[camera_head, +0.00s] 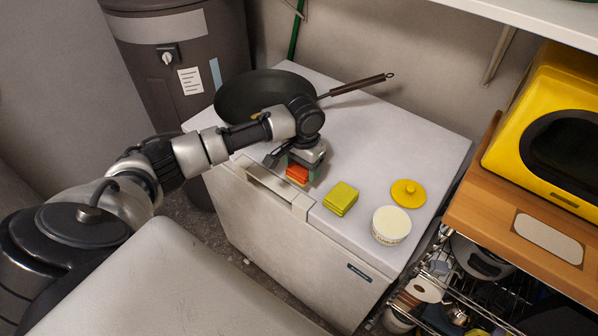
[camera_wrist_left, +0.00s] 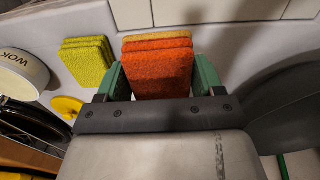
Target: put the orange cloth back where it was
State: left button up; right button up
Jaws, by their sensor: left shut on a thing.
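The folded orange cloth (camera_head: 297,174) is at the front edge of the white chest freezer's lid (camera_head: 400,150). My left gripper (camera_head: 300,163) points down over it and is shut on it. In the left wrist view the orange cloth (camera_wrist_left: 157,68) sits between the green fingers of the left gripper (camera_wrist_left: 158,80), with a paler orange-yellow edge at its far side. I cannot tell whether the cloth touches the lid. A folded yellow-green cloth (camera_head: 341,198) lies to its right on the lid and also shows in the left wrist view (camera_wrist_left: 87,62). My right gripper is not in view.
A dark pan (camera_head: 245,95) lies behind my gripper, its handle pointing right. A yellow lid (camera_head: 408,193) and a white tub (camera_head: 391,225) stand right of the yellow-green cloth. The back right of the freezer lid is clear. A wooden shelf (camera_head: 500,225) borders the right.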

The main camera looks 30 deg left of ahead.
aim_at(300, 175)
pick_arm(q)
jog(key=shift+w+a+f, duration=0.45)
jog(key=shift+a+f, duration=0.05)
jog(key=shift+a, duration=0.2)
jog(key=shift+a+f, duration=0.1)
jog(key=shift+f, duration=0.2)
jog(key=shift+f+p, duration=0.5)
jog(key=shift+f, duration=1.35)
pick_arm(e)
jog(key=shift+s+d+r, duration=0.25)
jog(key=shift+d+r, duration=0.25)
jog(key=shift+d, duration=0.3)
pick_arm(q)
jog(key=shift+f, duration=0.15)
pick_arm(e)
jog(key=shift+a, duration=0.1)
pick_arm(q)
jog(key=o, duration=0.8)
jog(key=shift+o, duration=0.2)
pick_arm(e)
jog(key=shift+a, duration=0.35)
pick_arm(q)
notch_tip(300, 175, up, 12)
jog(key=shift+r+b, duration=0.2)
jog(key=shift+b, duration=0.75)
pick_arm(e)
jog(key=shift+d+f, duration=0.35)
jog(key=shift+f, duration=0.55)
